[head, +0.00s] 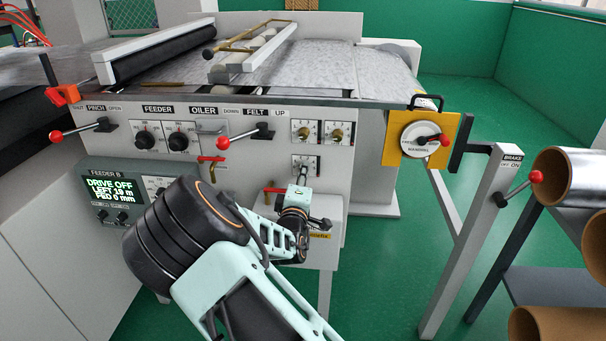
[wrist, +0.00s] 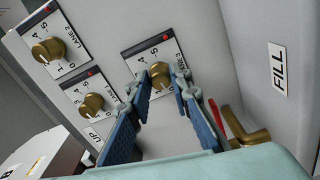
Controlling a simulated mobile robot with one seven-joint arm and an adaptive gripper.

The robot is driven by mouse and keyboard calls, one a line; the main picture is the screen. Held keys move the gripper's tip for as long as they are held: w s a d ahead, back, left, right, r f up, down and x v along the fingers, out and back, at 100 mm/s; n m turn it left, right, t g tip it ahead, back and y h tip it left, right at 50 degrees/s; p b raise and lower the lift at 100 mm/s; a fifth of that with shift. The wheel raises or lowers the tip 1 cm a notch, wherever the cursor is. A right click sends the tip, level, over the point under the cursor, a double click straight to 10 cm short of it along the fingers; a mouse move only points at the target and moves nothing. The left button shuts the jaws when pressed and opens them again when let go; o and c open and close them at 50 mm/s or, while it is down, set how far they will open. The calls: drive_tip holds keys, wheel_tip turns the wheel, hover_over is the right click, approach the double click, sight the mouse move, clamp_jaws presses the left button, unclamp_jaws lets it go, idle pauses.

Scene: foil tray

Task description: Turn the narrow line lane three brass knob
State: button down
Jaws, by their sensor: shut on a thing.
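The lane three brass knob (wrist: 160,76) sits on its white dial plate between my fingertips in the wrist view. My gripper (wrist: 159,84) is shut on it, one blue-padded finger on each side. The dial shows numbers and a small red mark near its top corner; the knob's exact pointing is unclear. In the head view my gripper (head: 302,176) reaches the lower dial plate (head: 306,160) on the machine front, and hides most of that knob.
The lane two knob (wrist: 48,50) and lane one knob (wrist: 91,105) are to the left in the wrist view. A brass tap with a red handle (wrist: 222,124) is close by my right finger. A red-handled valve (head: 211,160) is left of the dials.

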idle(0.3)
drive_tip(key=c, duration=1.7)
unclamp_jaws()
drive_tip(key=shift+c, duration=0.2)
drive_tip(key=s, duration=1.2)
drive_tip(key=shift+a, duration=0.2)
drive_tip(key=shift+d, duration=0.1)
